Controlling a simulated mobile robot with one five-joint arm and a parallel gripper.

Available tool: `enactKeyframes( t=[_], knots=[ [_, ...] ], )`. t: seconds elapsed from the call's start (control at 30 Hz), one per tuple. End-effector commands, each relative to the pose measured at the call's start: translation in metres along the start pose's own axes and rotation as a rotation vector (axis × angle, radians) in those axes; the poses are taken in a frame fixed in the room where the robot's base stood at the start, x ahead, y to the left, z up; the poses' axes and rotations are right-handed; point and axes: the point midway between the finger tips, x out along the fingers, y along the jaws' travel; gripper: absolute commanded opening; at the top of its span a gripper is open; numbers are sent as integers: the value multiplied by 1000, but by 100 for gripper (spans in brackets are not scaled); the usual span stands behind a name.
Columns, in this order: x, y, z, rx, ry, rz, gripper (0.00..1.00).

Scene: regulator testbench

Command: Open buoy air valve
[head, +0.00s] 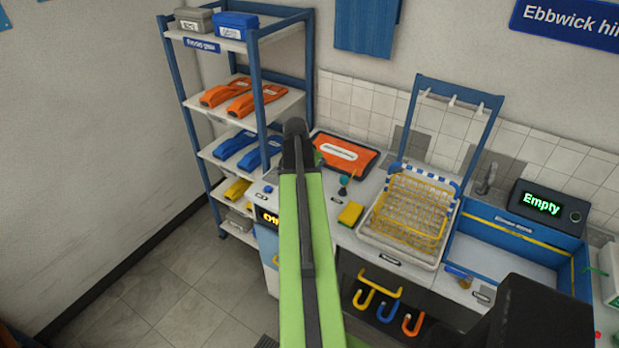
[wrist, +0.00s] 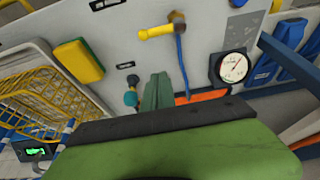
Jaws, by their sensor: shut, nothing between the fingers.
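In the wrist view a valve with a yellow handle (wrist: 157,33) and a brass-coloured body lies along the worktop, with a blue hose (wrist: 182,65) running from it. I take it for the buoy air valve, but its label is unreadable. A round white gauge (wrist: 233,67) sits to its right. My gripper (wrist: 158,83) is shut and empty, its green fingers below the yellow handle in the picture and apart from it. A teal knob (wrist: 131,98) stands just left of the fingers. In the head view my arm hides the valve and gauge.
A yellow sponge (head: 350,213), a teal-topped fitting (head: 343,180) and an orange panel (head: 345,152) are on the worktop. A yellow wire basket (head: 410,213) and a blue sink (head: 519,225) with an "Empty" display (head: 541,203) stand right. Shelves (head: 263,104) stand left.

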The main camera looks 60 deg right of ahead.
Motion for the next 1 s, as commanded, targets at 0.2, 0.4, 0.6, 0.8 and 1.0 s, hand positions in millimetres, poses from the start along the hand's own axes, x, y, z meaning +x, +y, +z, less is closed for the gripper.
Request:
enactKeyframes(
  t=[0.2,0.4,0.6,0.8,1.0],
  knots=[
    [58,-1,3,-1,0,-1,0],
    [64,1,25,-3,0,-1,0],
    [59,0,41,-3,0,0,0],
    [59,0,40,-2,0,0,0],
    [60,4,38,15,0,6,0]
  ],
)
